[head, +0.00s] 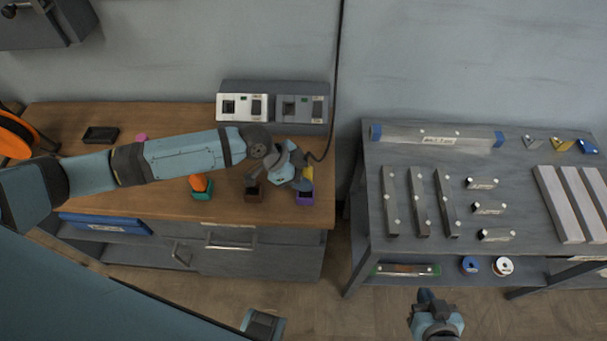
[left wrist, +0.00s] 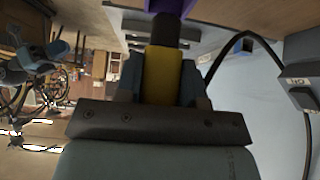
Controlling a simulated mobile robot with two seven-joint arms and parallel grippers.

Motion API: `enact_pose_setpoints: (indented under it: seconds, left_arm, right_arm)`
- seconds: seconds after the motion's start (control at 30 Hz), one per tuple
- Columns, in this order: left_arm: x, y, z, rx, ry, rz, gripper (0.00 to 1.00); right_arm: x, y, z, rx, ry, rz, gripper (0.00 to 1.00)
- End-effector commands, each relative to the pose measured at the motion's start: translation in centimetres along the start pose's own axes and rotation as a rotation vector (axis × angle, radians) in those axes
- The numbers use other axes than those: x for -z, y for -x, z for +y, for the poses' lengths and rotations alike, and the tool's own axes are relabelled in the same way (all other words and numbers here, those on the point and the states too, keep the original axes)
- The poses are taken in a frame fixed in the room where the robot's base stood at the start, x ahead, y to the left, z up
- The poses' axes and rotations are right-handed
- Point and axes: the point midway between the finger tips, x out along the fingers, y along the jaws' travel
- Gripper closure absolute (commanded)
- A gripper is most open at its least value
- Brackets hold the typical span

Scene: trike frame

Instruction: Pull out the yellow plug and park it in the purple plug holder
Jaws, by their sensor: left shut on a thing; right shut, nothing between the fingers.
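The yellow plug (left wrist: 162,75) is between the fingers of my left gripper (left wrist: 160,85) in the left wrist view. Its dark end points at the purple plug holder (left wrist: 170,6), which shows at the top edge. In the head view my left gripper (head: 300,180) is just above the purple plug holder (head: 304,199) at the bench's front right corner. Only a sliver of the plug (head: 308,174) shows there. I cannot tell how deep its dark end sits in the holder. My right gripper (head: 426,297) is shut and empty, low in front of the grey table.
A brown holder (head: 254,195) and a teal holder (head: 203,195) with an orange plug (head: 199,183) stand left of the purple one. A socket unit (head: 272,90) is at the back. A black cable (head: 338,90) hangs down the wall. The grey table (head: 365,215) stands right.

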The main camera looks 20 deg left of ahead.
Motion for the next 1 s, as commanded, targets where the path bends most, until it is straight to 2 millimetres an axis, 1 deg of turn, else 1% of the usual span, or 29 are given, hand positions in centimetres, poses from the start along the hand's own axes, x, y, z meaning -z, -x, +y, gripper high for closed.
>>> enact_pose_setpoints:
  seconds: [1.0]
  left_arm:
    - [-1.4, -1.8, 0.0, 0.0, 0.0, 0.0, 0.88]
  right_arm:
    - [-1.3, -0.8, 0.0, 0.0, 0.0, -0.003, 1.0]
